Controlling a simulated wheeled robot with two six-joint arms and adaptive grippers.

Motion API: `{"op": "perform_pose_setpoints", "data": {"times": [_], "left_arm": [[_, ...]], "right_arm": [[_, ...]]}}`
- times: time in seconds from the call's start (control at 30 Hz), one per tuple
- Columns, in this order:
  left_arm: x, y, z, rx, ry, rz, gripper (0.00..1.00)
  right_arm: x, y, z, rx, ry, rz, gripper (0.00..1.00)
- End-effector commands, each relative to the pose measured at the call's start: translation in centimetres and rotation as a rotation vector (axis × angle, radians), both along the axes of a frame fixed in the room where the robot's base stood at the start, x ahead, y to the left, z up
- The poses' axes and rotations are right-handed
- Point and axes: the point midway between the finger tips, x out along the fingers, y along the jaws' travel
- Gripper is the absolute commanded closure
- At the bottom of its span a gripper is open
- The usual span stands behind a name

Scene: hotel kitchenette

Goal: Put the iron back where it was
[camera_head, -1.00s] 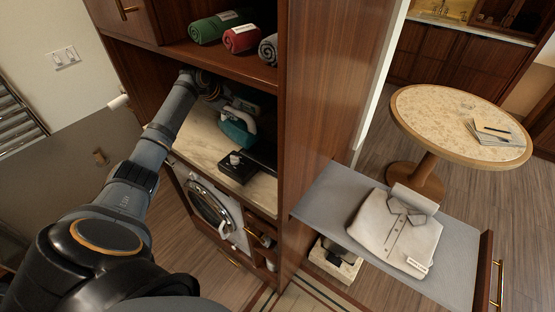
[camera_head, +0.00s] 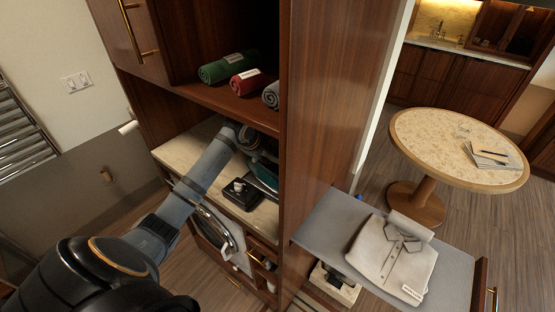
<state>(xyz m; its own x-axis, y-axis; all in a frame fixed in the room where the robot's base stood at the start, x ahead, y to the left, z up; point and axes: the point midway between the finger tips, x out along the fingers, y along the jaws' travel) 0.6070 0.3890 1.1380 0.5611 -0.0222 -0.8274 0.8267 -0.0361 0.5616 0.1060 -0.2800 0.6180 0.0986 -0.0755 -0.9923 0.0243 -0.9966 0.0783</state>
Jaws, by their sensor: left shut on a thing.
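The teal iron (camera_head: 264,178) is in the cabinet niche, over the pale stone counter (camera_head: 190,150). It is partly hidden by my left arm and the cabinet's upright panel. My left gripper (camera_head: 257,154) reaches into the niche from the left and is shut on the iron. The fingertips are in shade and hard to make out. A black box-like stand (camera_head: 241,197) with a light knob-like part lies on the counter just in front of the iron. I cannot tell whether the iron touches the counter. My right gripper is not in view.
The shelf above holds rolled green (camera_head: 226,68), red (camera_head: 250,82) and grey towels. A wooden panel (camera_head: 318,120) bounds the niche at right. Beyond it a folded shirt (camera_head: 390,250) lies on a grey pull-out board (camera_head: 330,222). A round table (camera_head: 420,130) stands behind.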

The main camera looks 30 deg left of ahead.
Motion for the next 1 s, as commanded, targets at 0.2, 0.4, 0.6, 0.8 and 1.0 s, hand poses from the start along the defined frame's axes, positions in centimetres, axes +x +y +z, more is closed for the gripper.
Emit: {"op": "perform_pose_setpoints", "data": {"times": [0.2,0.4,0.6,0.8,1.0], "left_arm": [[0.1,-0.5,0.2,0.0,-0.005,-0.001,1.0],[-0.1,-2.5,0.4,-0.002,-0.005,-0.003,1.0],[-0.2,-4.0,0.3,0.0,-0.005,-0.001,1.0],[-0.3,-4.2,-0.7,-0.001,-0.003,0.001,1.0],[-0.3,-4.2,-1.3,0.001,-0.005,0.0,1.0]], "right_arm": [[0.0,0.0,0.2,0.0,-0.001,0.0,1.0],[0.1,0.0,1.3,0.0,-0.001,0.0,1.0],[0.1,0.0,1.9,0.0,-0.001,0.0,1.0],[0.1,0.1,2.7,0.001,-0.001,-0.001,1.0],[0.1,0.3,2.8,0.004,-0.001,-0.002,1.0]]}}
